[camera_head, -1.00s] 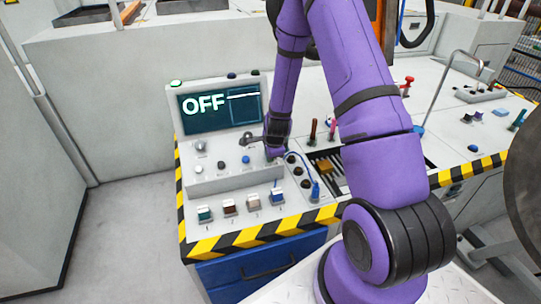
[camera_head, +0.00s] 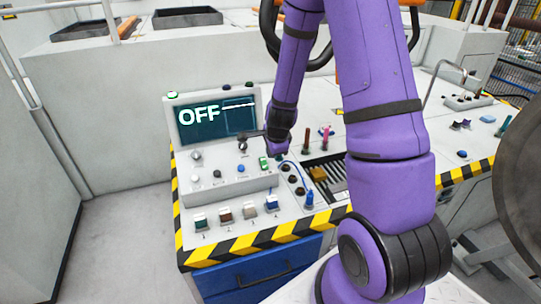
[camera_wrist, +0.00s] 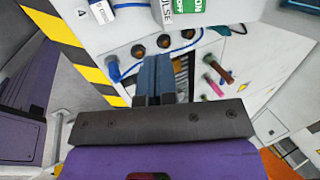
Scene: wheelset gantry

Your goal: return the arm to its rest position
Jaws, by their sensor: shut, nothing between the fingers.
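My arm stands bent over the control desk (camera_head: 330,212), its forearm hanging down beside the display. The end of the arm is above the panel near the green switch (camera_head: 264,163); my fingers are not clear in the head view. In the wrist view my gripper (camera_wrist: 156,62) shows as two blue-grey fingers close together, with nothing between them. Beyond the fingertips are dark round sockets (camera_wrist: 163,41) and the striped slot. The fingertips look apart from the panel.
The display (camera_head: 216,120) reads OFF. Several buttons, rocker switches (camera_head: 225,216) and a blue cable plug (camera_head: 310,199) are on the panel. Red and pink upright handles (camera_head: 324,137) stand right of the forearm. A bent metal rail (camera_head: 440,75) rises further right.

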